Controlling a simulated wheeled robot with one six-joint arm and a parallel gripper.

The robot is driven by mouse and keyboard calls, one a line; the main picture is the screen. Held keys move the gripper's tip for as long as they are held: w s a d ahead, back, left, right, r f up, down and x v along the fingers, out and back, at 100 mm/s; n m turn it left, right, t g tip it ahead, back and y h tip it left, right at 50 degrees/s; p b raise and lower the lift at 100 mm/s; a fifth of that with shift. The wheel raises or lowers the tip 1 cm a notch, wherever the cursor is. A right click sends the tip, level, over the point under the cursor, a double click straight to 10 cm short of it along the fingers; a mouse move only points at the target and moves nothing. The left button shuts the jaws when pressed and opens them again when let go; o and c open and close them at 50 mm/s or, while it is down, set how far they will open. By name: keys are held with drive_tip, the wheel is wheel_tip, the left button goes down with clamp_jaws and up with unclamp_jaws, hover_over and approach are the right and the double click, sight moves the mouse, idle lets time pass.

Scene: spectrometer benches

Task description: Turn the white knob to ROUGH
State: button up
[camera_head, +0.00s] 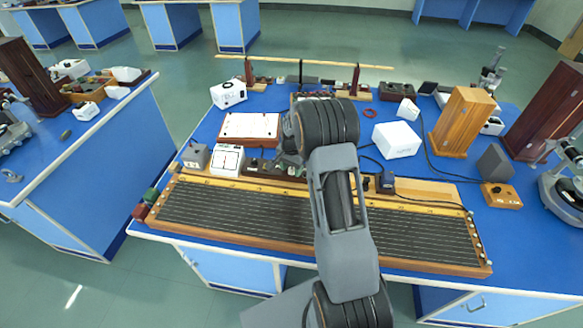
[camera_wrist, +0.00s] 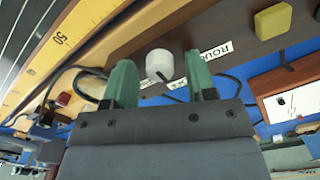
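The white knob (camera_wrist: 159,65) shows in the wrist view on a brown wooden panel (camera_wrist: 140,38). It lies between and just beyond the two green fingertips of my gripper (camera_wrist: 160,76). The fingers are apart and do not visibly touch the knob. A white label reading ROUGH (camera_wrist: 214,49), rotated in the picture, lies to the knob's right, partly behind the right finger. A second white label (camera_wrist: 177,84) sits just below the knob, its text too small to read. I cannot tell the knob's pointing. In the head view my arm hides the knob and fingers.
A yellow block (camera_wrist: 272,20) stands on the panel at the upper right of the wrist view. A wooden scale (camera_wrist: 70,42) and black cables lie to the left. In the head view, a long ribbed wooden board (camera_head: 240,215) runs along the bench front, with a white box (camera_head: 397,139) behind.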

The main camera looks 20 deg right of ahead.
drive_tip(key=c, duration=0.8)
drive_tip(key=shift+n+b, duration=0.75)
drive_tip(key=shift+n, duration=0.45)
drive_tip(key=n+b, duration=0.1)
drive_tip(key=n, duration=0.2)
drive_tip(key=shift+n, duration=0.3)
drive_tip(key=n+b, duration=0.2)
drive_tip(key=n, duration=0.3)
drive_tip(key=shift+n, duration=0.4)
drive_tip(key=shift+r, duration=0.1)
drive_tip(key=o, duration=0.9)
